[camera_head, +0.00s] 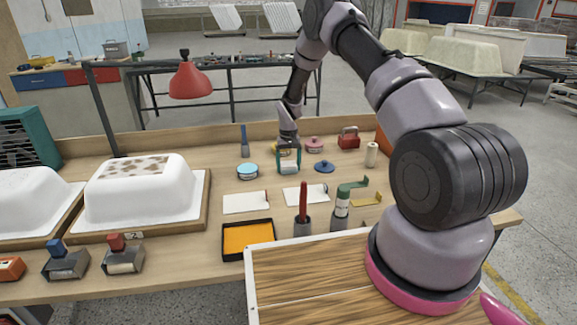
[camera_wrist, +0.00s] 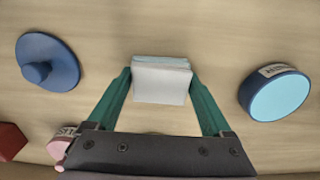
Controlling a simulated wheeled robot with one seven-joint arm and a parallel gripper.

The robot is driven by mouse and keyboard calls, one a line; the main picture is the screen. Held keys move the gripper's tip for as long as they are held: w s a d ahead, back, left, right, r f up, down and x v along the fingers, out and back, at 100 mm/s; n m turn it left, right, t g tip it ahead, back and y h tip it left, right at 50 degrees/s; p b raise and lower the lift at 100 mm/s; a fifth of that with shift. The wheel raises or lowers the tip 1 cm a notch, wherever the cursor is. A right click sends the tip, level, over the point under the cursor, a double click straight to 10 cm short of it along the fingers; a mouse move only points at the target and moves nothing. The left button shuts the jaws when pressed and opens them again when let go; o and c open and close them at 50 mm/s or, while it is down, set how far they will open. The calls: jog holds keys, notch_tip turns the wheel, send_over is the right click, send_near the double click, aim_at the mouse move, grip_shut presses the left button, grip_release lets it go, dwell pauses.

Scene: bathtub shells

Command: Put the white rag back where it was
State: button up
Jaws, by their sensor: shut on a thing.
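My gripper (camera_head: 289,158) is over the back middle of the workbench, pointing down. Its two teal fingers are shut on the white rag (camera_head: 288,170), a small folded pad. In the wrist view the rag (camera_wrist: 161,84) sits between the fingertips (camera_wrist: 160,76), with a pale blue-grey edge on its far side. The rag is at or close above the bench top; I cannot tell whether it touches.
A light-blue round tin (camera_head: 247,171) stands left of the gripper. White cards (camera_head: 245,202), an orange-filled tray (camera_head: 248,223) and a bathtub shell (camera_head: 140,200) are nearer.

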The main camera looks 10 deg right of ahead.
jog(key=o, duration=1.4)
notch_tip(320, 180, up, 12)
notch_tip(320, 180, up, 18)
jog(key=m+t, duration=0.1)
jog(key=t, duration=0.1)
send_over(289, 163)
jog(key=s+d, duration=0.2)
jog(key=s, duration=0.3)
jog(key=s+d+r+m+t, duration=0.1)
jog(key=s+d+r, duration=0.1)
jog(key=s+r, duration=0.8)
jog(key=s+r+t, duration=0.1)
jog(key=s+r, duration=0.2)
jog(key=s, duration=0.5)
jog(key=s+d+r+m+t+y, duration=0.1)
jog(key=s+r, duration=0.2)
jog(key=s, duration=0.5)
jog(key=s+r+m+t+y, duration=0.1)
jog(key=s+r+t, duration=0.1)
jog(key=s, duration=0.6)
jog(key=shift+s+d+r, duration=0.15)
jog(key=shift+d+r, duration=0.15)
jog(key=shift+r, duration=0.45)
